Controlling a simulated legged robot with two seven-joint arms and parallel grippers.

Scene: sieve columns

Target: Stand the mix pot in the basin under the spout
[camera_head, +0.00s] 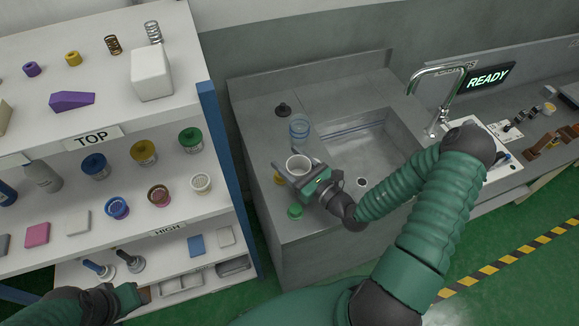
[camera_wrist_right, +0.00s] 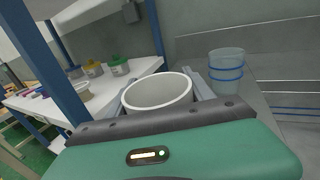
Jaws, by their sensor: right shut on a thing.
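The mix pot, a white open-topped round pot (camera_head: 299,164), is upright between the jaws of my right gripper (camera_head: 297,172). In the right wrist view its pale rim (camera_wrist_right: 157,91) shows between the two fingers, and its inside looks empty. The pot is over the counter, left of the basin (camera_head: 372,145); I cannot tell whether it touches the counter. The spout (camera_head: 436,70) is a curved chrome tap at the basin's right side. My left gripper (camera_head: 140,296) is low at the left, near the bottom shelf; its fingers are not clear.
A clear blue-banded beaker (camera_head: 299,128) stands just behind the pot, between it and the basin's left rim. A black knob-like item (camera_head: 283,109) and a green-topped jar (camera_head: 295,211) are also on the counter. A loaded shelf rack (camera_head: 211,115) stands left. A READY sign (camera_head: 488,77) is right.

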